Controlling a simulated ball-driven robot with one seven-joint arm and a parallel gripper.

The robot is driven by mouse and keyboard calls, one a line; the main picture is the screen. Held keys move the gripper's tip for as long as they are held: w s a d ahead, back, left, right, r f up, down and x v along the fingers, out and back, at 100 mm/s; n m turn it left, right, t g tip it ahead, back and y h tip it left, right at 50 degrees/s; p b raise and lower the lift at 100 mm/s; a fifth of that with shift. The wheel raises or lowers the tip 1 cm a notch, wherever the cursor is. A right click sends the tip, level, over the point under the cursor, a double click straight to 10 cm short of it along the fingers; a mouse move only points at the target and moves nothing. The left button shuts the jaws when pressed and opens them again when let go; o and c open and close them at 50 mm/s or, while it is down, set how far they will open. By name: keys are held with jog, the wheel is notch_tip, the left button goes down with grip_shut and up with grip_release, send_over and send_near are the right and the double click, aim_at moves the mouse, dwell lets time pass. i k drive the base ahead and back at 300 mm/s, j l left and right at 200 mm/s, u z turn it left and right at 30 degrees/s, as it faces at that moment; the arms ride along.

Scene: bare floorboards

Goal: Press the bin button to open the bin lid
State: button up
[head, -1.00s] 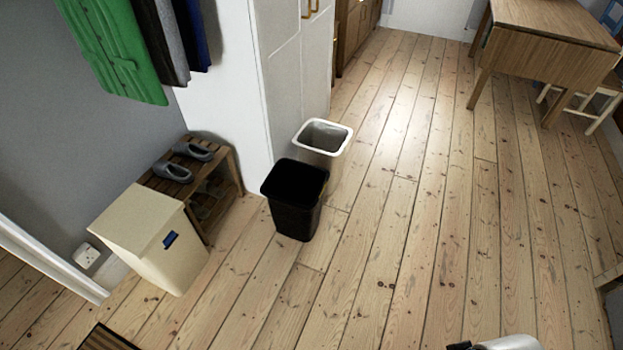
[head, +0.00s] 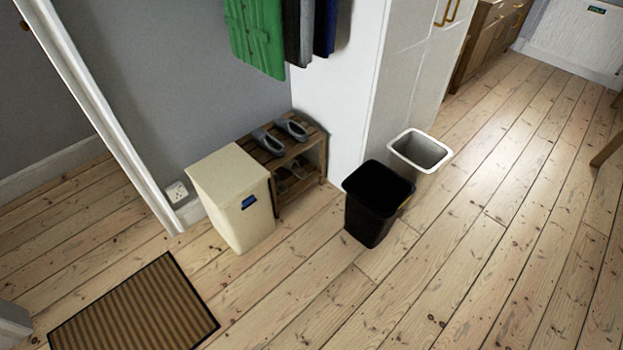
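A cream bin (head: 230,198) with a flat, shut lid stands on the floorboards against the grey wall, left of the shoe rack. A small blue button or label (head: 249,202) shows on the upper part of its front face. My gripper is not in view, and nothing touches the bin. A black open-topped bin (head: 373,212) and a white-rimmed open bin (head: 419,153) stand further right, near the white cabinet.
A wooden shoe rack (head: 290,150) with grey shoes stands close beside the cream bin. A striped doormat (head: 135,308) lies in front to the left, by a white door frame (head: 105,125). Coats hang above. The floorboards before the bins are clear.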

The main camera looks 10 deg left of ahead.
aim_at(249, 200)
jog(key=i+j+u, duration=0.15)
jog(key=i+j, duration=1.2)
jog(key=j, duration=0.1)
